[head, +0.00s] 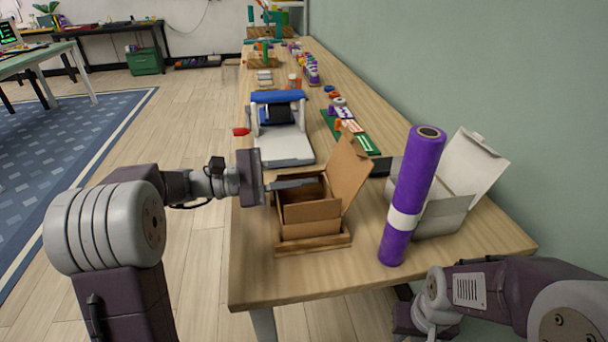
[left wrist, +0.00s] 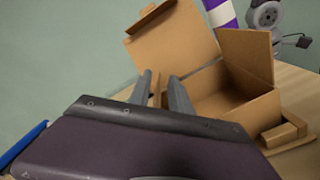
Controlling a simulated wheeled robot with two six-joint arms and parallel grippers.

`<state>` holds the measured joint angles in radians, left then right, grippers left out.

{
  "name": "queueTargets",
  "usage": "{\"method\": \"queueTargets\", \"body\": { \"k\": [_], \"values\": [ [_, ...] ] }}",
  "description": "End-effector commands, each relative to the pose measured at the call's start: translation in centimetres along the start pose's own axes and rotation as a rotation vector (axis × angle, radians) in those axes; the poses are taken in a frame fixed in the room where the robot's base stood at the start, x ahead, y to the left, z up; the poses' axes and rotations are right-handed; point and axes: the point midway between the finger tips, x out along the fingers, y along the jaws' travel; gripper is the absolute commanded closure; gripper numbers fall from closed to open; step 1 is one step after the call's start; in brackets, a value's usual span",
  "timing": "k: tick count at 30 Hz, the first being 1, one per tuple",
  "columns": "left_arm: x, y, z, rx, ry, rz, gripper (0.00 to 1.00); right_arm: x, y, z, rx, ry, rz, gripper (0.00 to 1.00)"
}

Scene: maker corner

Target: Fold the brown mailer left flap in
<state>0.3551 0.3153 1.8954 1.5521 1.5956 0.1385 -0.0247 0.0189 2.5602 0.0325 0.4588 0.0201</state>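The brown mailer (head: 309,229) stands open on the table in a wooden frame (head: 330,243). Its lid (head: 350,170) is raised on the right side; the lid also shows in the left wrist view (left wrist: 178,42). One side flap (left wrist: 248,56) stands up at the near side. My left gripper (head: 296,183) reaches in from the left over the far side of the box. In the left wrist view its two fingers (left wrist: 163,92) are apart, with a thin brown edge between them, apparently the left flap (left wrist: 157,88) seen edge-on. My right gripper (head: 405,319) is low at the front; its fingers are hidden.
A purple roll (head: 417,175) with a white band stands right of the mailer, before an open white box (head: 445,213). A white and blue device (head: 283,140) stands behind on the table. A green board (head: 350,130) lies behind. The table's front left corner is clear.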

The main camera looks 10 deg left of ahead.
Motion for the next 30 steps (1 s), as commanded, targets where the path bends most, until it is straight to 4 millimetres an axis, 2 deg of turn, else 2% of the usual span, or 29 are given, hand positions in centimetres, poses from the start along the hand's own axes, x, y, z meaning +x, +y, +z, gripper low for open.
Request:
{"method": "queueTargets", "body": {
  "k": [8,11,12,30],
  "values": [
    [0.42,0.04,0.05,0.001,0.0,0.001,0.76,0.03,0.0,0.0,0.0,0.0,0.0,0.76],
    [0.41,0.03,0.05,0.001,0.0,0.0,0.98,0.03,0.0,0.0,0.0,0.0,0.0,0.76],
    [0.4,0.03,0.04,0.001,0.0,0.0,1.0,0.03,0.0,0.0,0.0,0.0,0.0,0.76],
    [0.38,0.01,0.02,0.0,0.0,0.0,1.0,0.03,0.0,0.0,0.0,0.0,0.0,0.76]
  ]
}}
